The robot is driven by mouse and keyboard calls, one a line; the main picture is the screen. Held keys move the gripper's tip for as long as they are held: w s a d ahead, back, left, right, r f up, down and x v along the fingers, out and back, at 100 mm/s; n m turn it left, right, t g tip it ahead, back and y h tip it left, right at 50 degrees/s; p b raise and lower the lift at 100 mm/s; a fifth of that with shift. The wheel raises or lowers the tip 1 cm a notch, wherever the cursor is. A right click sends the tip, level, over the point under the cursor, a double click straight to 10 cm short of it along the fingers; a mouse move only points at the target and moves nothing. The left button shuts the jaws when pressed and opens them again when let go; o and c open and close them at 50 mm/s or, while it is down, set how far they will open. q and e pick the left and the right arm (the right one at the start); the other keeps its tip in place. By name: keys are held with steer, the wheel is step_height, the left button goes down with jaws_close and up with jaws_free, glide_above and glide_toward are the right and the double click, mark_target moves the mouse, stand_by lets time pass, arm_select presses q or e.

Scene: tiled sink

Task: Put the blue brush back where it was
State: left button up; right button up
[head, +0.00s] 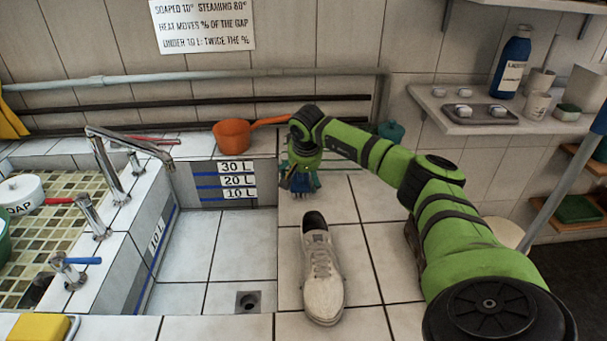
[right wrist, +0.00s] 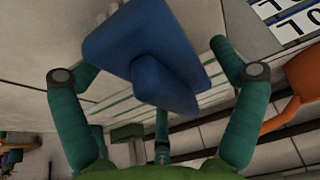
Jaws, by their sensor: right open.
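The blue brush (right wrist: 145,45) shows large in the right wrist view, with its broad part at the upper left and a stubby part toward the palm. In the head view a small blue part of it (head: 300,183) shows under my right gripper (head: 302,172), by the back of the tiled ledge. My right gripper (right wrist: 160,65) is open, with teal fingers on either side of the brush. I cannot tell whether any finger touches it. The fingers and wrist hide most of the brush in the head view. My left gripper is not in view.
A white shoe (head: 322,272) stands on the ledge in front of my right gripper. An orange ladle (head: 232,135) lies behind left. The sunken tiled basin (head: 215,260) lies left, with taps beyond. A shelf (head: 470,115) with a blue bottle (head: 512,65) is at right.

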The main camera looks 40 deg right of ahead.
mark_target(305, 183)
steer(key=shift+r, duration=0.25)
steer(key=v, duration=1.2)
steer(key=shift+r+b, duration=0.25)
steer(key=shift+b, duration=0.05)
steer(key=shift+d, duration=0.1)
